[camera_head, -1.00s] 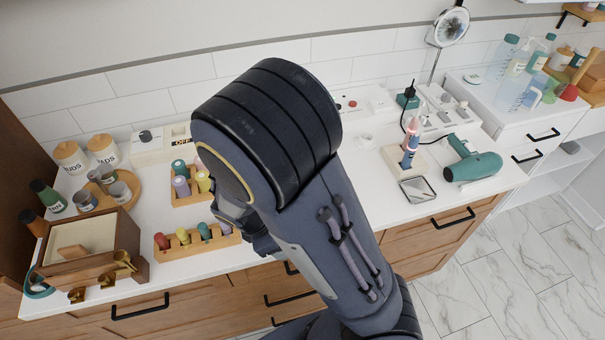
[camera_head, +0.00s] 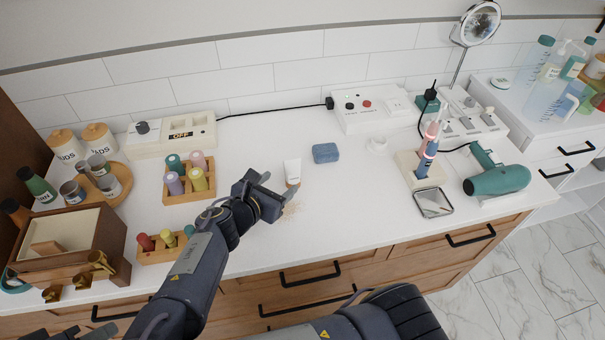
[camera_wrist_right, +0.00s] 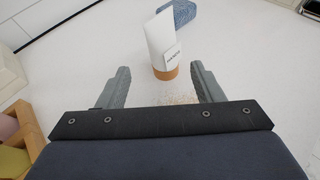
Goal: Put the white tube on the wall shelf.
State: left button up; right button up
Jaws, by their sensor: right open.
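The white tube (camera_head: 292,169) stands upright on its tan cap on the white counter, near the middle of the head view. In the right wrist view the tube (camera_wrist_right: 162,42) stands just ahead of the fingertips, in line with the gap between them and nearer the right finger. My right gripper (camera_head: 275,188) is open and empty, low over the counter just left of the tube. Its two fingers (camera_wrist_right: 160,75) also show in the wrist view, apart from the tube. I cannot make out the wall shelf in the current frames.
A blue sponge (camera_head: 325,153) lies right of the tube. Brown crumbs (camera_head: 291,210) lie in front of it. A wooden rack of bottles (camera_head: 190,180) stands to the left. A hair dryer (camera_head: 497,181) and mirror (camera_head: 480,22) are at right.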

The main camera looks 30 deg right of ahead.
aim_at(289, 178)
jog(key=x, duration=0.7)
jog(key=shift+s+d+f+p, duration=0.15)
jog(key=shift+d+p, duration=0.1)
jog(key=shift+p, duration=0.1)
jog(key=c, duration=1.3)
jog(key=shift+o, duration=0.2)
